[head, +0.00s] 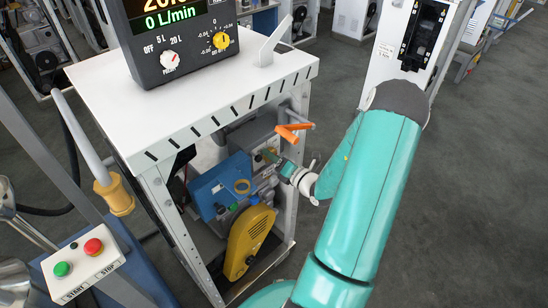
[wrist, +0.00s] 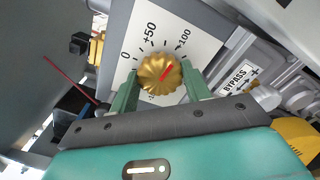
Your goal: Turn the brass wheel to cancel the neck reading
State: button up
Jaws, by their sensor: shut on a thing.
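The brass wheel (wrist: 157,70) is a ribbed knob with a red pointer line, on a white scale plate (wrist: 186,33) marked 0, +50 and +100. The pointer slants to the upper right, on the +100 side of the +50 mark. My gripper (wrist: 161,80) has one green finger on each side of the wheel and is shut on it. In the head view my gripper (head: 271,158) reaches into the open frame below the white top; the wheel cannot be made out there. A dark display (head: 170,18) shows 0 L/min; its upper number is cut off.
An orange lever (head: 293,131) sticks out just above my gripper. A blue unit (head: 220,187) and a yellow guard (head: 250,240) are close to it. The white top (head: 215,100) overhangs the space. A BYPASS label (wrist: 238,78) lies right of the wheel.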

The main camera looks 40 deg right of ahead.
jog(key=shift+m, duration=0.3)
jog(key=o, duration=1)
jog(key=shift+c, duration=0.2)
jog(key=s, duration=1.4)
jog(key=shift+d, duration=0.15)
